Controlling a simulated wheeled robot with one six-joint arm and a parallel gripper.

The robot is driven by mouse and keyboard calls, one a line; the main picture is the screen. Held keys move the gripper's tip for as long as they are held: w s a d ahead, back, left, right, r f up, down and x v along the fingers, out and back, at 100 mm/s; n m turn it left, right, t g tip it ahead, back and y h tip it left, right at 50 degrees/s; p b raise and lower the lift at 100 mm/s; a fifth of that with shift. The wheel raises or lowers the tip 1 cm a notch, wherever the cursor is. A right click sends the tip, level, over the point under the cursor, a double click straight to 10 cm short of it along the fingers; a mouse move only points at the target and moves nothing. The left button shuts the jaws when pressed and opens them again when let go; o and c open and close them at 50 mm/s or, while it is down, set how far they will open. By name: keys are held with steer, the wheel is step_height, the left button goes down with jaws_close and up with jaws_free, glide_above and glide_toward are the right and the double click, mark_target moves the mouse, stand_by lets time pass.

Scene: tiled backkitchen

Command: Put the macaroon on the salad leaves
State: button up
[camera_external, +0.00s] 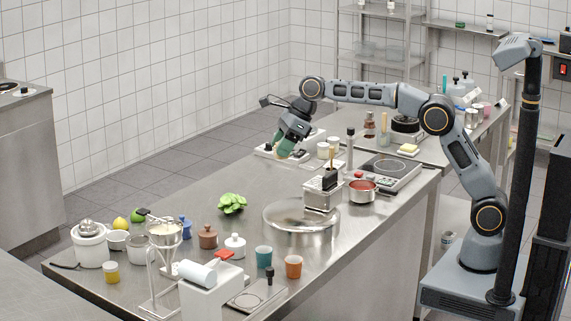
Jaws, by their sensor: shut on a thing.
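The salad leaves (232,203) are a bright green, ruffled clump on the steel worktop, left of the large round steel lid or pan. My gripper (284,153) is beyond them, up and to the right in the picture, pointing down near the back edge of the worktop. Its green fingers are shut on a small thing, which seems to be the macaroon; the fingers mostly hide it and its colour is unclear. I cannot tell how high it is above the worktop.
A large round steel piece (301,215) with a grater (321,191) by it stands right of the leaves. A brown pot (208,237), a white pot (235,246) and a blue figure-like item (186,227) stand in front. A white power strip (265,151) lies near my gripper.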

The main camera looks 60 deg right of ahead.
steer(key=shift+a+r+m, duration=0.2)
steer(key=shift+a+m, duration=0.1)
steer(key=shift+a, duration=0.15)
steer(key=p, duration=0.5)
glide_toward(233, 195)
step_height(233, 195, up, 4)
steer(key=s+a, duration=0.1)
steer(key=a, duration=0.1)
steer(key=w+f+p, duration=0.1)
steer(key=p, duration=0.1)
steer(key=w+f+p, duration=0.1)
steer(key=f, duration=0.1)
steer(key=shift+w+a+p, duration=0.3)
steer(key=shift+a+p, duration=0.1)
steer(key=w+p, duration=0.1)
steer(key=p, duration=0.2)
steer(key=shift+a+f, duration=0.15)
steer(key=shift+f, duration=0.2)
steer(key=p, duration=0.3)
steer(key=shift+w+f, duration=0.15)
steer(key=shift+f, duration=0.2)
steer(key=shift+w+a+f+p, duration=0.1)
steer(key=shift+w+f+p, duration=0.05)
steer(key=shift+f+p, duration=0.45)
steer(key=shift+p, duration=1.2)
